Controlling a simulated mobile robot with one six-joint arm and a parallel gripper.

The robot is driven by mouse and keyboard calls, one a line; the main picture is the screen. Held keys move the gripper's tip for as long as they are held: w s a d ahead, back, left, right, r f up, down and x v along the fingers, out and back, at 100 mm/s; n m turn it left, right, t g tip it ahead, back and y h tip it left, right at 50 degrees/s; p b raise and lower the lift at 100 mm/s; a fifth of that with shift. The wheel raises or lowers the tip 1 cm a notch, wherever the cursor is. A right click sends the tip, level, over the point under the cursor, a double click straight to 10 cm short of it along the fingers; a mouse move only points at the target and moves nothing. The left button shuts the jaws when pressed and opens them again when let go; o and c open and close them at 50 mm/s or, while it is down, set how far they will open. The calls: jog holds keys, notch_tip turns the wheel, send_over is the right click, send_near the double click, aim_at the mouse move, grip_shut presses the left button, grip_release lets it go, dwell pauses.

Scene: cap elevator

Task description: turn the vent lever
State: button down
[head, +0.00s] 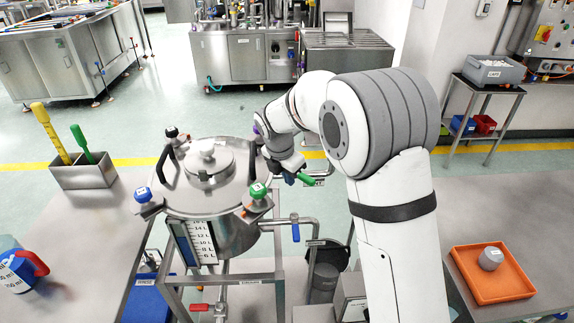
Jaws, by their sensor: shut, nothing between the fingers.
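A steel tank (236,236) with a domed lid and several coloured knobs stands left of centre. A green lever (307,179) sticks out at its right side, beside a small label plate. A blue lever (296,232) hangs from the pipe lower down, and a red lever (199,307) sits under the tank. I cannot read which one is marked as the vent. My gripper (290,179) is shut and empty, close to the green lever at the tank's right edge. Whether it touches the lever cannot be told, and the wrist partly hides this spot.
Left bench holds a steel box (84,172) with yellow and green tools and a blue jug (20,271). Right bench holds an orange tray (491,273) with a grey cap (491,258). Pipes and a frame surround the tank. Open floor lies behind it.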

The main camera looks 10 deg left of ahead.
aim_at(301, 177)
jog(key=shift+w+d+f+p, duration=0.45)
jog(key=shift+w+d+f, duration=0.25)
jog(key=shift+w+f, duration=0.25)
jog(key=shift+w+d+f+p, duration=0.4)
jog(key=shift+w+d+f, duration=0.35)
jog(key=shift+w, duration=0.3)
